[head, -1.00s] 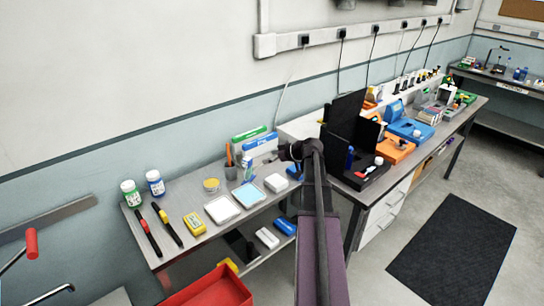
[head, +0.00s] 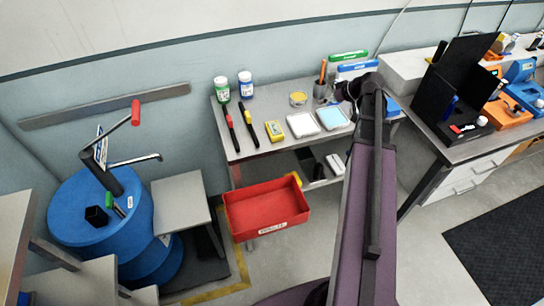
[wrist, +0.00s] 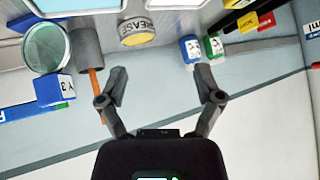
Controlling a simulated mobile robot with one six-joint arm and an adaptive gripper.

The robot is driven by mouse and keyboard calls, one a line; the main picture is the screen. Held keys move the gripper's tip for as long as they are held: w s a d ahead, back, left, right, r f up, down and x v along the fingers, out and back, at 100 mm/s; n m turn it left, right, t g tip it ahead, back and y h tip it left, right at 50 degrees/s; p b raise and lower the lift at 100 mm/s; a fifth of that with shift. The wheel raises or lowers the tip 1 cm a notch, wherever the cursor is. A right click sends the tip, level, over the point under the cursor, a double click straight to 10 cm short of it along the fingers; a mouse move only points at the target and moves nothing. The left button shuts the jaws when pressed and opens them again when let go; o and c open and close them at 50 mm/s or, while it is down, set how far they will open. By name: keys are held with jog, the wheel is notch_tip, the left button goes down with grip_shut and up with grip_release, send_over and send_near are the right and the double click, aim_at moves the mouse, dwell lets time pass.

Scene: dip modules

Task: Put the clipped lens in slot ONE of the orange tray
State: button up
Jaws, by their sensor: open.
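My gripper (wrist: 162,84) is open and empty in the wrist view, with bare wall between its fingers. In the head view its end (head: 346,88) is over the right part of the small steel table. A round, glassy lens (wrist: 45,46) stands at upper left in the wrist view, beside a blue block (wrist: 52,89) marked "Y 3"; I cannot tell whether this is the clipped lens. It is apart from my fingers. In the head view I cannot make out the lens. An orange fixture (head: 507,113) sits on the right bench; I cannot tell whether it is the tray, and no slot label is readable.
A grey cup (wrist: 88,42) with an orange pencil, a yellow grease tin (wrist: 138,37) and two bottles (wrist: 190,49) stand near my fingers. A red bin (head: 265,208) is in front of the table. A blue drum (head: 100,225) is at left. A black upright panel (head: 465,75) stands on the right bench.

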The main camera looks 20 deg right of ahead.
jog(key=s+a+f+g, duration=0.1)
jog(key=a, duration=0.3)
jog(key=s+a+f+g+h, duration=0.1)
jog(key=s+a, duration=0.1)
jog(key=a, duration=0.3)
jog(key=s+a+f+m+g, duration=0.1)
jog(key=s+a+g, duration=0.1)
jog(key=a, duration=0.3)
jog(key=shift+s+f, duration=0.1)
jog(key=shift+f, duration=0.25)
jog(key=s+a+f+m+g+h, duration=0.2)
jog(key=s+a+m+g+h, duration=0.1)
jog(key=s+a, duration=0.7)
jog(key=shift+a+h, duration=0.6)
jog(key=shift+h, duration=0.2)
